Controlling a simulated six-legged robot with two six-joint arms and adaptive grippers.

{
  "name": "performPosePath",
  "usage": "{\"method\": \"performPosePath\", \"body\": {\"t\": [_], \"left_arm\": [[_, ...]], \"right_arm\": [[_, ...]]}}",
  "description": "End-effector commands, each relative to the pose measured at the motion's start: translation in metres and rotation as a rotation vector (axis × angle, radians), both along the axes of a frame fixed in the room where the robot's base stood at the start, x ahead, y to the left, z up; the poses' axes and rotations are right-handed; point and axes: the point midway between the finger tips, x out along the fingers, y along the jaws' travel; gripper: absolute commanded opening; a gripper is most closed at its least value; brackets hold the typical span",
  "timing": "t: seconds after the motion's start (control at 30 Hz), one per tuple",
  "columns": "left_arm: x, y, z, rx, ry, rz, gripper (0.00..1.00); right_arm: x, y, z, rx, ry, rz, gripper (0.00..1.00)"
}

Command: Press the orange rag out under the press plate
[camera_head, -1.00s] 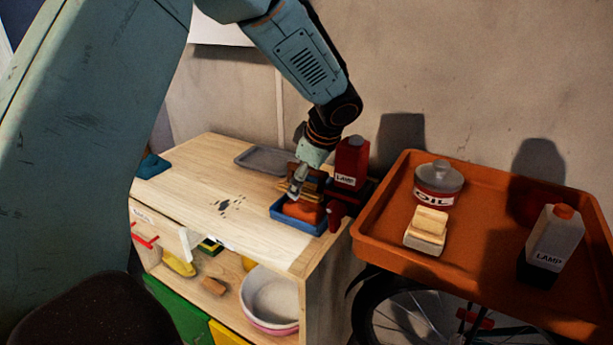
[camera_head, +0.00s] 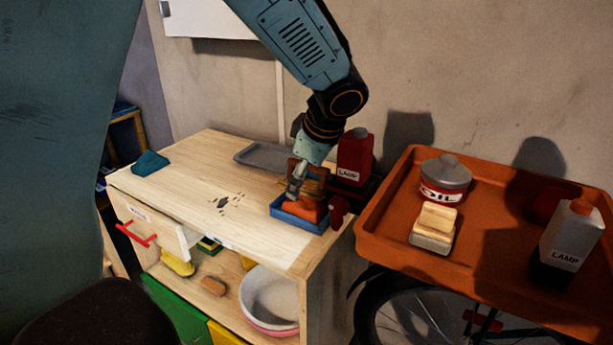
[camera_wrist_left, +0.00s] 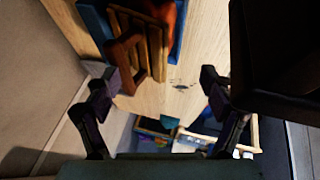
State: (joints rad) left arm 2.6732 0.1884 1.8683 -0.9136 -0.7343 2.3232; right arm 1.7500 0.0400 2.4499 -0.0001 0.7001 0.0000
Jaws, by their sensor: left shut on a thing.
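The orange rag (camera_head: 312,213) lies in a blue tray (camera_head: 284,217) at the right end of the wooden bench top. The wooden slatted press plate (camera_head: 317,182) stands tilted at the rag's back side; whether it touches the rag is unclear. My right gripper is not in view.
A red lamp bottle (camera_head: 354,157) stands close behind the tray. A grey tray (camera_head: 258,157) and a teal cloth (camera_head: 150,163) lie on the bench. An orange cart tray (camera_head: 400,235) at right holds an oil tin, a sponge-like block and a lamp bottle.

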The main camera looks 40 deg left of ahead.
Motion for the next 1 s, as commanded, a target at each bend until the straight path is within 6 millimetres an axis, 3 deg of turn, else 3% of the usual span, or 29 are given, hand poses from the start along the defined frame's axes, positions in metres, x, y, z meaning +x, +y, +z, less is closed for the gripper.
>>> {"method": "performPosePath", "body": {"t": [0.03,0.13,0.6,1.0], "left_arm": [[-0.018,-0.004,-0.013,0.0,0.056,-0.013,0.57],[-0.023,-0.008,-0.011,0.0,0.055,-0.013,0.4],[-0.042,-0.018,0.0,0.004,0.051,-0.014,0.4],[-0.041,-0.018,-0.001,0.003,0.048,-0.012,0.4]], "right_arm": [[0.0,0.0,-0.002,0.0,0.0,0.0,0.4],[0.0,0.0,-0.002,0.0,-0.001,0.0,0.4],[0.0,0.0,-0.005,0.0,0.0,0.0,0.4],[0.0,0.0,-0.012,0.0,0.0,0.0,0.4]]}}
